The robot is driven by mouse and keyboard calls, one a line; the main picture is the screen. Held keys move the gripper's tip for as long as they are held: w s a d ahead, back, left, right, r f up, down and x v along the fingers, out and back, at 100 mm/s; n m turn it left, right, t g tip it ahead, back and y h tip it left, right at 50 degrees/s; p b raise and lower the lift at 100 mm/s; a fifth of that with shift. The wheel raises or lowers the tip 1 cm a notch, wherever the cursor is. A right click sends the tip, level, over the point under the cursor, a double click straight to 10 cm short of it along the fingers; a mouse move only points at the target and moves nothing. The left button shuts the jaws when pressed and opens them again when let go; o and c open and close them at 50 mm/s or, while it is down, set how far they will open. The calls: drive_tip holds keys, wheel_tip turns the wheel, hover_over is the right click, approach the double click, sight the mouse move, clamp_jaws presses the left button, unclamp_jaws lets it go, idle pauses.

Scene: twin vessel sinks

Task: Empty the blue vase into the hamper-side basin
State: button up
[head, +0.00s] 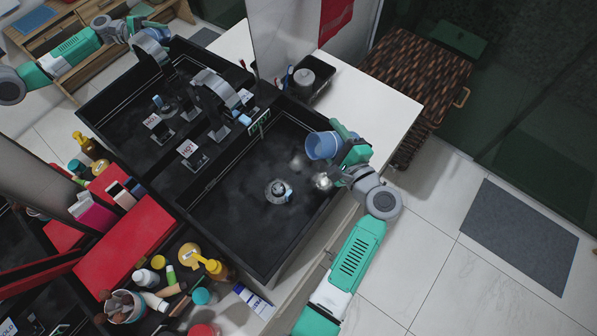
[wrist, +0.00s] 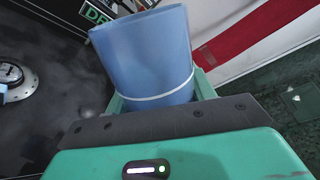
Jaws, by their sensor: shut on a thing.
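The blue vase (head: 321,146) is in my gripper (head: 346,150), over the right edge of the hamper-side basin (head: 235,195), the black one nearer the woven hamper (head: 422,80). The gripper is shut on the vase's body. In the head view the vase's mouth faces left and up, and it looks tilted; what is inside is hidden. In the wrist view the vase (wrist: 145,55) stands between the fingers, a pale band around it. A round drain (head: 279,191) lies in the basin floor. Small pale blurred shapes near the vase cannot be made out.
A green-framed sign (head: 259,124) stands at the basin's back edge. Taps (head: 215,95) and HOT labels stand between the basins. A black tray with a cup (head: 306,80) sits on the white counter (head: 375,103). Bottles and jars (head: 210,265) crowd the lower left; a red box (head: 125,250) is beside them.

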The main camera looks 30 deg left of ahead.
drive_tip(key=shift+f+n+b, duration=0.25)
drive_tip(key=shift+n+b, duration=0.6)
drive_tip(key=shift+n, duration=0.05)
idle(0.3)
drive_tip(key=shift+s+a+f+n+b, duration=0.2)
drive_tip(key=shift+s+a+n+b, duration=0.3)
drive_tip(key=shift+n+b, duration=0.15)
idle(0.7)
drive_tip(key=shift+s+f+n+t+h+b, duration=0.1)
drive_tip(key=shift+f+n+t+h+b, duration=0.25)
drive_tip(key=shift+n+b, duration=0.5)
idle(0.5)
drive_tip(key=shift+s+a+r+n, duration=0.15)
drive_tip(key=shift+r+n, duration=0.35)
idle(0.5)
